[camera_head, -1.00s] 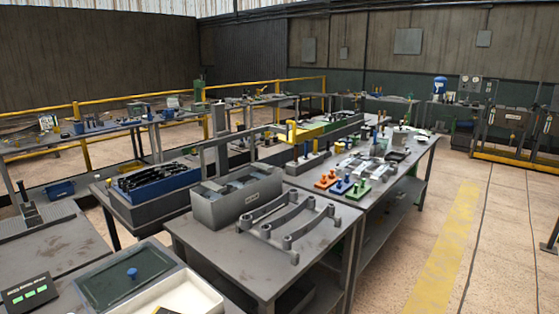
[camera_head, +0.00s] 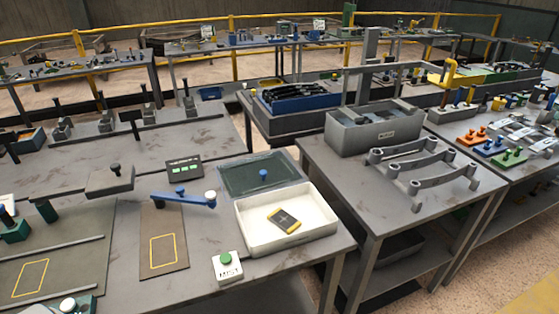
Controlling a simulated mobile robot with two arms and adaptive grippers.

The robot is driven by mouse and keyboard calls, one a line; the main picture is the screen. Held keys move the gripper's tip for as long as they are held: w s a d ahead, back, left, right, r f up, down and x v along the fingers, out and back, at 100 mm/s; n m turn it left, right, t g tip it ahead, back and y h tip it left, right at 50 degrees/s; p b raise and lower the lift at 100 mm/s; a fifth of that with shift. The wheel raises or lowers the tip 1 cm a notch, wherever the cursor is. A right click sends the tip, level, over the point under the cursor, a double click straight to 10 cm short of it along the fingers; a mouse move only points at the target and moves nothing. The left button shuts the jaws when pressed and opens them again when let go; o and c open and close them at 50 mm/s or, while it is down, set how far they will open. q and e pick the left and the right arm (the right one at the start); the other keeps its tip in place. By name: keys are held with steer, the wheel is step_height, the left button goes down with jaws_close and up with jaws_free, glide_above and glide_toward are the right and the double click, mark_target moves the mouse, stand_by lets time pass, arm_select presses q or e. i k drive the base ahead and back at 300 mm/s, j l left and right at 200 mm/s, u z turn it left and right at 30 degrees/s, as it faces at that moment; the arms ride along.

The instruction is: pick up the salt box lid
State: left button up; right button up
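The salt box lid (camera_head: 243,180) appears to be the dark green flat panel with a pale edge and a blue knob (camera_head: 263,174) standing up from it. It lies behind the open white box (camera_head: 250,244), close to its back rim; I cannot tell whether they touch. Inside the box lies a dark block with a yellow outline (camera_head: 284,220). Neither of my grippers is in view.
A small display with green lights (camera_head: 185,168) stands left of the lid. A blue lever arm (camera_head: 184,200) and a white box with a green button (camera_head: 227,267) are on the same table (camera_head: 200,285). A grey bin (camera_head: 375,133) stands on the table to the right.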

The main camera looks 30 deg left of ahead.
mark_target(249, 176)
steer(key=l+u, duration=0.1)
steer(key=u, duration=1.25)
